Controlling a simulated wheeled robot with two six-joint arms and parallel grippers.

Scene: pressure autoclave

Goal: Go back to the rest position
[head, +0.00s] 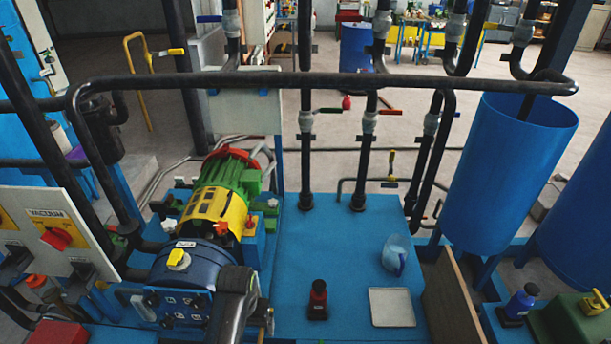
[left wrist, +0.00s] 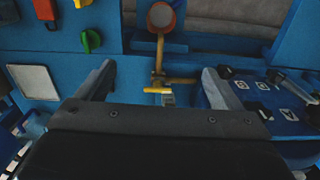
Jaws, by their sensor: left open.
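My left gripper (left wrist: 157,78) is open in the left wrist view, with its two dark fingers spread and nothing held between them. A brass pipe with a yellow valve handle (left wrist: 157,90) shows beyond the gap between the fingers. My right gripper is in neither view.
A green and yellow motor (head: 222,195) stands behind the pump. A vacuum panel (head: 75,262) is at left. A dark red bottle (head: 318,300), a metal tray (head: 392,307) and a jug (head: 395,255) stand on the blue bench. A black pipe (head: 320,82) crosses above.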

